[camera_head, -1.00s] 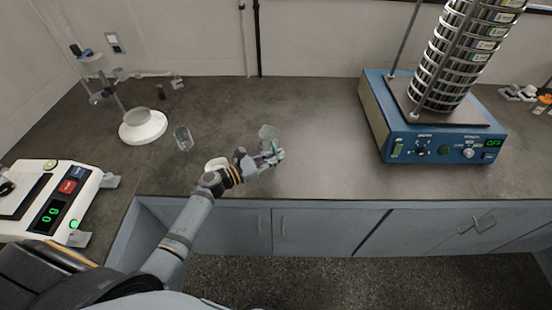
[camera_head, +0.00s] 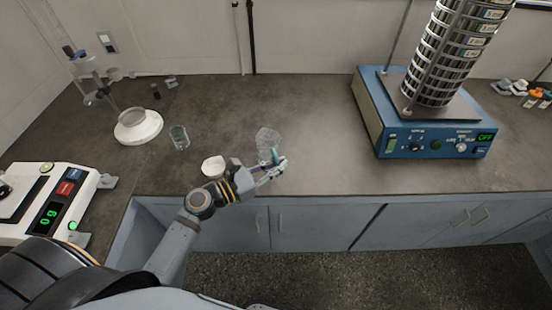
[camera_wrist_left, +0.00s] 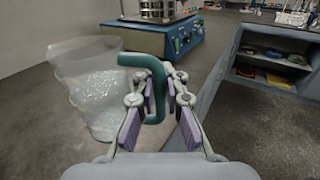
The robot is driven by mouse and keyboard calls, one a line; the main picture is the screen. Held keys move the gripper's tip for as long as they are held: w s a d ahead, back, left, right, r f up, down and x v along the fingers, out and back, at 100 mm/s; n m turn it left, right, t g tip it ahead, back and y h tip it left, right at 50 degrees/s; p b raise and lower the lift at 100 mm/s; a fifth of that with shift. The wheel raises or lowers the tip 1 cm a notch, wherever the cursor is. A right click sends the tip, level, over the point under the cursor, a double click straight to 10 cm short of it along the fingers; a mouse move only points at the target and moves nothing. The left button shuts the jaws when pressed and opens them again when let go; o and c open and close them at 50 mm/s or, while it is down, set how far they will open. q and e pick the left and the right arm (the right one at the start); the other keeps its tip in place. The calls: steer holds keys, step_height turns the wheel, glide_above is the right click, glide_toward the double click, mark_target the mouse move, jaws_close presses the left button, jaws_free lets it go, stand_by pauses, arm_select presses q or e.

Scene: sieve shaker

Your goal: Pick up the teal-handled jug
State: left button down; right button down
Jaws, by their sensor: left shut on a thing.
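The teal-handled jug (camera_head: 266,139) is a clear vessel near the front edge of the counter, left of centre in the head view. In the left wrist view the jug (camera_wrist_left: 90,88) stands to the left of the fingers, with its teal handle (camera_wrist_left: 146,62) reaching between them. My left gripper (camera_head: 275,167) is shut on the handle; its purple-padded fingers (camera_wrist_left: 160,98) lie on either side of it. I cannot tell whether the jug's base touches the counter. My right gripper is not in view.
A blue sieve shaker (camera_head: 420,140) with a tall sieve stack (camera_head: 440,70) stands at the right. A clear beaker (camera_head: 179,138), a white dish (camera_head: 213,167) and a white-based stand (camera_head: 138,126) are on the left. A scale (camera_head: 50,200) sits front left. The middle counter is clear.

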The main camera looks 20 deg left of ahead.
mark_target(270, 157)
arm_select(q)
steer(key=shift+s+d+r, duration=0.3)
steer(key=shift+s, duration=0.25)
steer(key=shift+s+d+r, duration=0.25)
steer(key=shift+s, duration=0.3)
steer(key=w+a+n+t+y, duration=0.1)
steer(key=y, duration=0.1)
steer(key=w+a+f+n+t+y, duration=0.1)
steer(key=w, duration=0.1)
steer(key=w+a+n+t+y, duration=0.1)
steer(key=a+n+y, duration=0.1)
steer(key=shift+w+f+y, duration=0.25)
steer(key=shift+y, duration=0.05)
steer(key=a+n+y, duration=0.1)
steer(key=w+a+f+n+t+y, duration=0.1)
steer(key=y, duration=0.1)
steer(key=w+a+f+n+y, duration=0.1)
steer(key=shift+f+t+y, duration=0.1)
steer(key=shift+t+y, duration=0.2)
steer(key=shift+y, duration=0.1)
steer(key=shift+w+a+f+n+y, duration=0.1)
steer(key=shift+a+f+n+y, duration=0.4)
steer(key=shift+n+y, duration=0.25)
steer(key=shift+r, duration=0.1)
